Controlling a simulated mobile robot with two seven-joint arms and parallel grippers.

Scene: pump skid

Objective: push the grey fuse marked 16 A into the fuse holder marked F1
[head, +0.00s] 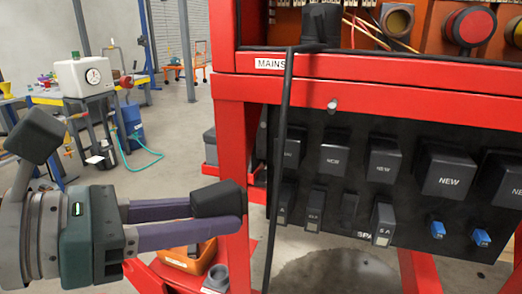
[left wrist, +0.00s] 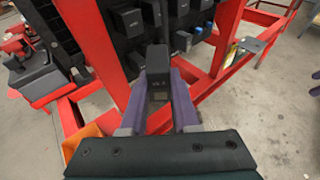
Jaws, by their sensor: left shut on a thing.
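My left gripper (head: 230,212) is shut on a dark grey block (head: 212,197), which looks like the grey fuse. No marking on it is readable. In the left wrist view the block (left wrist: 157,60) stands between the purple fingers of my left gripper (left wrist: 159,90). In the head view the gripper is at the red post of the skid frame, left of the black panel; whether it touches the post I cannot tell. No holder marked F1 is legible.
The black panel (head: 330,240) carries rows of dark blocks, several marked NEW (head: 448,181), and two blue parts (head: 438,230). A black bar or cable (head: 281,130) runs down in front of it. A MAINS label (head: 270,64) is above. An orange bin (head: 185,258) is below the gripper.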

